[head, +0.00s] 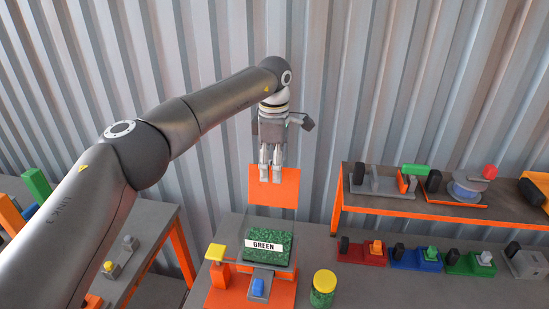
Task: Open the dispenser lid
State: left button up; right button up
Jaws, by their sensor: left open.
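The dispenser (268,247) stands on the grey table, filled with green granules and labelled "GREEN". Its orange lid (288,190) shows as a flat panel standing up above the granules at the back, so the lid looks raised. My left gripper (270,179) points down at the upper part of this panel and covers some of it. Its two fingers are slightly apart with nothing visible between them. I cannot tell whether the fingertips touch the panel. My right gripper is not in view.
A green jar with a yellow lid (324,283) stands right of the dispenser. A yellow-topped orange part (216,256) is at its left. An orange-edged shelf (400,204) with tools is at the right, with coloured devices below. Corrugated metal wall (420,80) closes the back.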

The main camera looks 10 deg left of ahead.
pick_arm(q)
jog(key=shift+s+f, duration=0.15)
jog(key=shift+f, duration=0.3)
jog(key=shift+d, duration=0.1)
